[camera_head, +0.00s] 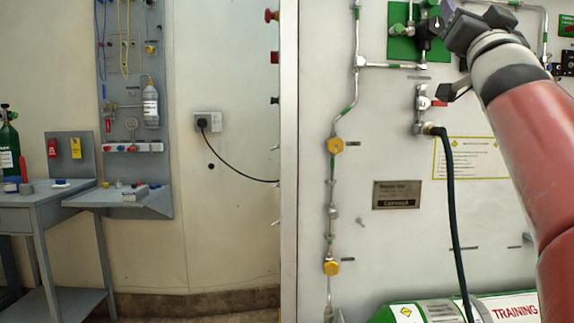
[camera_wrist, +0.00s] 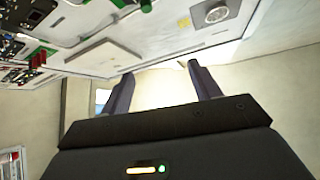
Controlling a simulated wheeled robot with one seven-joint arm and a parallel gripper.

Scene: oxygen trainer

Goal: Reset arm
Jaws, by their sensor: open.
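My arm comes in from the right in the head view, in front of the white trainer panel (camera_head: 400,250). My gripper (camera_head: 447,10) is at the top, in front of or near the green valve plate (camera_head: 402,48); I cannot tell whether it touches it. In the wrist view my gripper (camera_wrist: 162,78) has its two dark fingers apart with nothing between them. The panel also shows overhead in the wrist view (camera_wrist: 120,55), strongly tilted.
A dark hose (camera_head: 449,200) hangs from a panel fitting beside my arm. A green cylinder (camera_head: 455,312) marked TRAINING lies at the bottom. Yellow valves (camera_head: 335,145) line the left pipe. A grey table (camera_head: 50,195) and a tool board (camera_head: 130,60) stand at left.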

